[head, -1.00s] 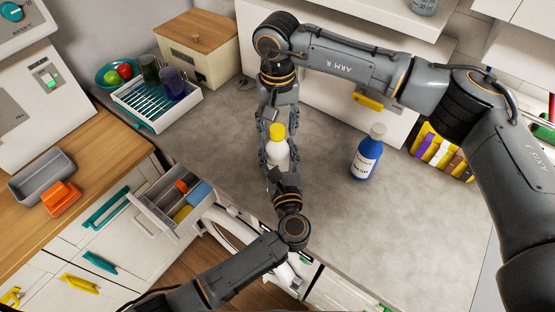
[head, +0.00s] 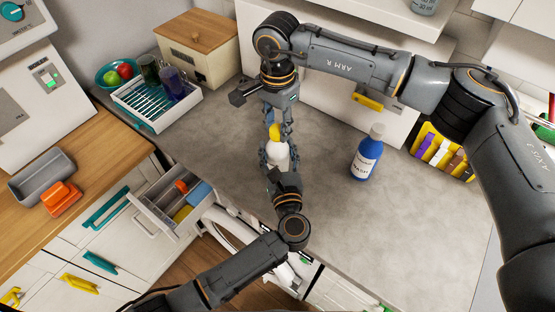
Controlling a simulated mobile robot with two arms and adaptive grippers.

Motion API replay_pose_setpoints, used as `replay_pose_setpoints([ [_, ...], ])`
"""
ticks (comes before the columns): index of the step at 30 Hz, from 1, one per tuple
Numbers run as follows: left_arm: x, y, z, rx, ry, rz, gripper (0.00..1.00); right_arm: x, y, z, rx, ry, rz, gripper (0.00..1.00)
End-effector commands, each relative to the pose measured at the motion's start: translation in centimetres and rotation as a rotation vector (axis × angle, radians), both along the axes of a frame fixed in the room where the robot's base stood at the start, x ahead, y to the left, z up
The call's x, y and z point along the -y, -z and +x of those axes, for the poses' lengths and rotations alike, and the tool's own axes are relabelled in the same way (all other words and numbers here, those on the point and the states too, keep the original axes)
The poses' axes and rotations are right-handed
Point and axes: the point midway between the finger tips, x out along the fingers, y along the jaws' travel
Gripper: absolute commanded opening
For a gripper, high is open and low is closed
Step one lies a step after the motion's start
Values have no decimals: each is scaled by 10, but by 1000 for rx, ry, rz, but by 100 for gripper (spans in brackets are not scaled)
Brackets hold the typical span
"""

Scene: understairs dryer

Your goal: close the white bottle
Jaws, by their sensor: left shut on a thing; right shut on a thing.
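The white bottle (head: 279,157) stands upright on the grey counter, towards its front edge. Its yellow cap (head: 274,132) is at the bottle's top, partly hidden by gripper fingers. My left gripper (head: 278,162) reaches in from the front and is shut on the bottle's body. My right gripper (head: 278,131) comes down from above and is shut on the cap. The fingers hide the join of cap and bottle, so I cannot tell how tightly the cap sits.
A blue bottle (head: 367,155) with a grey cap stands to the right. A white dish rack (head: 187,112) with glasses and a wooden-lidded bin (head: 190,68) are at the back left. An open drawer (head: 153,214) juts out at the front left.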

Motion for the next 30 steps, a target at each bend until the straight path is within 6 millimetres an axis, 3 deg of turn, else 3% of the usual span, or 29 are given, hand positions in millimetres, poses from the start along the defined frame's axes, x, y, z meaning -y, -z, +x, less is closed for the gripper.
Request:
replay_pose_setpoints([
  [30,1,-1,-1,2,2,0,0,0,1,2,2,2209,4,0],
])
